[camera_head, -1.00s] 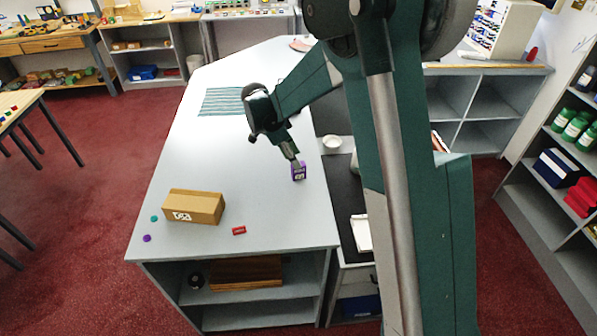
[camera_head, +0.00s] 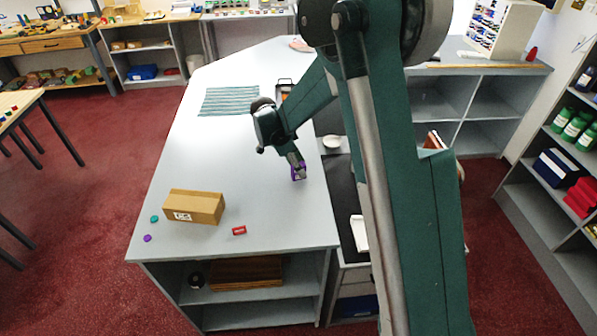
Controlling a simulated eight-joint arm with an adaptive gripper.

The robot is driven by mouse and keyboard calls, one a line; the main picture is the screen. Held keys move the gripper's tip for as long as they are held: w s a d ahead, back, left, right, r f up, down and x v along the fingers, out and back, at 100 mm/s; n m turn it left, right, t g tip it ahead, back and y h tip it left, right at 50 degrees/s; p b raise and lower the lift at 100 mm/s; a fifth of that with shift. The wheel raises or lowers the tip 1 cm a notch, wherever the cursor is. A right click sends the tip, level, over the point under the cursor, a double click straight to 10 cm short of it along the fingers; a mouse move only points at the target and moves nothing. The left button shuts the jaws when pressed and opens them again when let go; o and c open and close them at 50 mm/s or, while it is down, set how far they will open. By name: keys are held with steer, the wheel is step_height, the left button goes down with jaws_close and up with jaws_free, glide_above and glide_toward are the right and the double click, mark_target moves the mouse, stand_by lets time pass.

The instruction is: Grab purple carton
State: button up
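The small purple carton (camera_head: 299,176) stands on the light grey counter (camera_head: 240,150), near its right edge. My gripper (camera_head: 297,165) points down at the carton from above, and its fingertips overlap the carton's upper part in the head view. The fingers look small and partly hide the carton. I cannot tell whether they are closed on it or only around it. The carton appears to be still at counter height.
A brown cardboard box (camera_head: 193,207) lies front left, with a small red box (camera_head: 239,230) to its right. Teal (camera_head: 154,219) and purple (camera_head: 147,238) discs lie near the left edge. A striped cloth (camera_head: 230,101) lies farther back. A white bowl (camera_head: 331,142) stands right of my gripper.

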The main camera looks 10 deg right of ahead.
steer(key=shift+c, duration=0.3)
steer(key=c, duration=1)
steer(key=shift+o, duration=0.2)
steer(key=shift+r, duration=5)
